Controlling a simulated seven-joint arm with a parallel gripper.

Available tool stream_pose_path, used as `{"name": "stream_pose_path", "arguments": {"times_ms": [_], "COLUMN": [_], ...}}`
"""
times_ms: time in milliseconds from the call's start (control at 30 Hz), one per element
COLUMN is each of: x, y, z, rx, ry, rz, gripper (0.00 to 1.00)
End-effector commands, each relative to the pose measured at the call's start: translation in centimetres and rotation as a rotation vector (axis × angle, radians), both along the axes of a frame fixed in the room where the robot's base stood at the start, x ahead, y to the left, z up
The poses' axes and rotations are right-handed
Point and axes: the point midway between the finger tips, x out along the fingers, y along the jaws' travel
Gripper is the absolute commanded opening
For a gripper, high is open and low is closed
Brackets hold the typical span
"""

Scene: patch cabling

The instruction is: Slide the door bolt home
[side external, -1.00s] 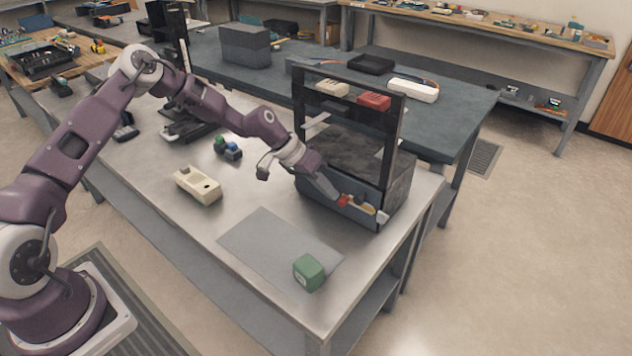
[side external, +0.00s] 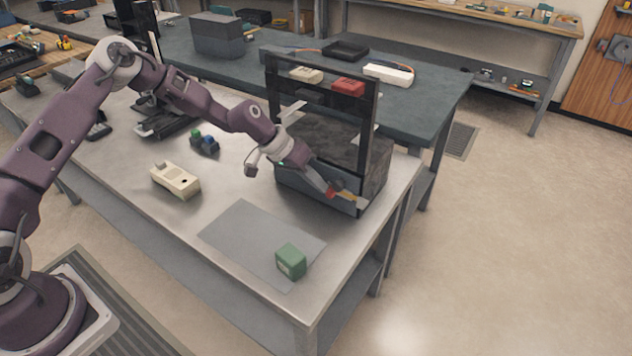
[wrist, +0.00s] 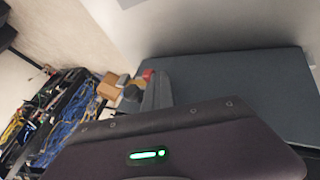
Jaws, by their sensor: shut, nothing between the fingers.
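The door bolt (side external: 347,196) is a yellowish bar low on the front of the dark cabinet (side external: 330,150), with a red part (side external: 331,193) at its left end. A pale piece (side external: 362,204) sits at the bolt's right end, near the cabinet's front corner. My gripper (side external: 324,188) is shut and empty, its tips at the left side of the red part. They look touching, but a small gap cannot be ruled out. In the wrist view, my gripper's dark housing with a green light covers the lower part, and the bolt is not clear.
A beige device (side external: 175,181), small blue and green parts (side external: 204,142) and a green block (side external: 291,261) stand on the metal bench. A flat grey mat (side external: 250,235) lies in front of the cabinet. The bench between the device and cabinet is clear.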

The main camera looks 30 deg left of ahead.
Motion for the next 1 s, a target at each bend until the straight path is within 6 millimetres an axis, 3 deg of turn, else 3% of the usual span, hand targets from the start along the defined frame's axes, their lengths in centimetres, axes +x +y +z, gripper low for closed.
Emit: {"name": "stream_pose_path", "arguments": {"times_ms": [67, 233, 500, 700, 1000], "x": [-0.1, 0.0, -2.4, -3.5, -3.8], "y": [0.5, 4.2, 7.2, 8.4, 8.7], "z": [0.0, 0.0, 5.4, 7.6, 8.0], "rx": [-0.004, -0.001, 0.001, 0.002, 0.001], "ry": [0.001, 0.0, -0.003, -0.001, 0.0], "rz": [-0.001, 0.004, 0.002, 0.001, 0.0], "gripper": [0.0, 0.0, 0.0, 0.0, 0.0]}}
